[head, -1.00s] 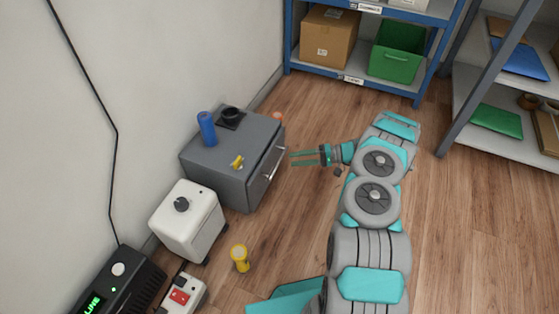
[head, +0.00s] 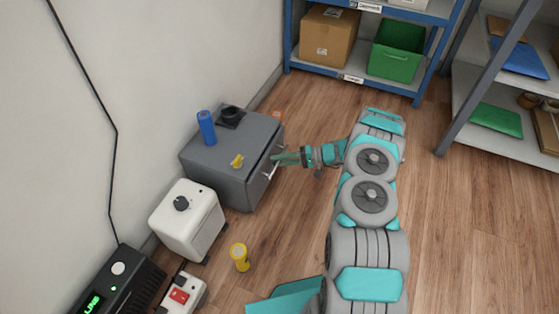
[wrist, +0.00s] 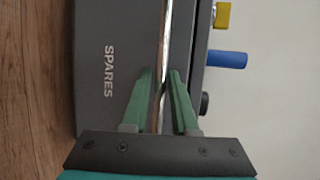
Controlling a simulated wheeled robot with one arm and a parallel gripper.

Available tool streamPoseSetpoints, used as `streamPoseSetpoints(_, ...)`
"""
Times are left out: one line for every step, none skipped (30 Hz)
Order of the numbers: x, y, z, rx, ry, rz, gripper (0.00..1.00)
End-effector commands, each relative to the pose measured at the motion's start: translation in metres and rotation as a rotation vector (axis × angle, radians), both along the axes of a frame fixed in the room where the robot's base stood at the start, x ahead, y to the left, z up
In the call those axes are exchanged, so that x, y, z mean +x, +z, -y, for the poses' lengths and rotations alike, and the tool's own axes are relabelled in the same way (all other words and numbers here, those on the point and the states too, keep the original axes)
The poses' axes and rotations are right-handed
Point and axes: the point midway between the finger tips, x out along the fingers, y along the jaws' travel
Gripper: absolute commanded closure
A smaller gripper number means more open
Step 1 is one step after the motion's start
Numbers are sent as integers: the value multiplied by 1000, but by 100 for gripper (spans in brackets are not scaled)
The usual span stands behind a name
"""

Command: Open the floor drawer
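The floor drawer is in a dark grey cabinet (head: 222,170) on the floor against the wall. Its front (wrist: 110,55) carries the word SPARES in the wrist view and looks closed. A bar handle (head: 269,171) runs across the front; the handle (wrist: 164,30) also shows in the wrist view. My gripper (head: 275,160) is at the handle. In the wrist view its two green fingers (wrist: 161,78) lie on either side of the bar, with a narrow gap still visible beside it. It looks open, not clamped; exact contact is hard to tell.
A blue cylinder (head: 207,127), a yellow object (head: 237,160) and a black item (head: 231,114) stand on the cabinet. A white box (head: 187,220) and a yellow flashlight (head: 240,257) are nearer me. A blue shelf (head: 400,85) stands behind.

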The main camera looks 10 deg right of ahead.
Motion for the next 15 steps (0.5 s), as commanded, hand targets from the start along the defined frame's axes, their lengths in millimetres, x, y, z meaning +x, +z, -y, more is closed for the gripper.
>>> streamPoseSetpoints(0, 0, 0, 0, 0, 0, 80)
streamPoseSetpoints(0, 0, 0, 0, 0, 0, 83)
streamPoseSetpoints(0, 0, 0, 0, 0, 0, 88)
streamPoseSetpoints(0, 0, 0, 0, 0, 0, 91)
streamPoseSetpoints(0, 0, 0, 0, 0, 0, 95)
streamPoseSetpoints(0, 0, 0, 0, 0, 0, 99)
streamPoseSetpoints(0, 0, 0, 0, 0, 0, 100)
streamPoseSetpoints(0, 0, 0, 0, 0, 0, 100)
streamPoseSetpoints(0, 0, 0, 0, 0, 0, 100)
streamPoseSetpoints(0, 0, 0, 0, 0, 0, 100)
streamPoseSetpoints(0, 0, 0, 0, 0, 0, 100)
streamPoseSetpoints(0, 0, 0, 0, 0, 0, 100)
streamPoseSetpoints(0, 0, 0, 0, 0, 0, 100)
streamPoseSetpoints(0, 0, 0, 0, 0, 0, 100)
streamPoseSetpoints(0, 0, 0, 0, 0, 0, 100)
